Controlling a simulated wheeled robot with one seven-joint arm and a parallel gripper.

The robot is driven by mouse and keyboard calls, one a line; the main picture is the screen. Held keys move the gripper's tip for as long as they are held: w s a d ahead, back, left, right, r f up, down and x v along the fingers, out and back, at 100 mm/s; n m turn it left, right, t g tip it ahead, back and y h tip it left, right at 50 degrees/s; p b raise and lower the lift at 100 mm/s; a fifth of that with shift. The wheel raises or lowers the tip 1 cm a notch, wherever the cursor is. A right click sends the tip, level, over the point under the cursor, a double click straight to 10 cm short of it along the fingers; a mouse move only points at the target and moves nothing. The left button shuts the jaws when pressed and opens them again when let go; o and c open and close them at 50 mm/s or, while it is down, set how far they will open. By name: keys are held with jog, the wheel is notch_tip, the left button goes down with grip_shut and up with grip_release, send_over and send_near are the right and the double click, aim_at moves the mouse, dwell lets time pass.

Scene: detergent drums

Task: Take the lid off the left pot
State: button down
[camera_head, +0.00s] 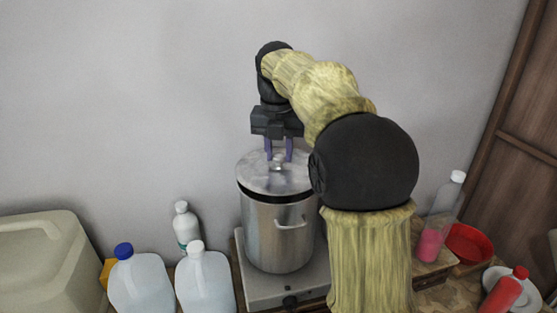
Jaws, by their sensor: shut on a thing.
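A tall metal pot (272,235) with a side handle stands on a light stove (262,289). Its round grey lid (256,178) is over the pot's mouth. A dark band shows between the lid's front edge and the pot's rim, so the lid is a little above the rim there. My gripper (279,156) points down from above, shut on the knob at the lid's middle. My arm hides the lid's right edge and part of the pot's right side. No second pot is visible; the area behind my arm is hidden.
Jugs with blue (139,281) and white caps (204,280) and a white bottle (187,227) stand left of the stove. A large beige canister (40,262) is far left. Right of my arm are a pink-filled bottle (432,243), a red bowl (468,243) and a red bottle (503,292).

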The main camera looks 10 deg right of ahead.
aim_at(278, 156)
notch_tip(278, 156, up, 8)
jog(key=shift+f+p, duration=0.15)
jog(key=shift+p, duration=0.15)
dwell(0.7)
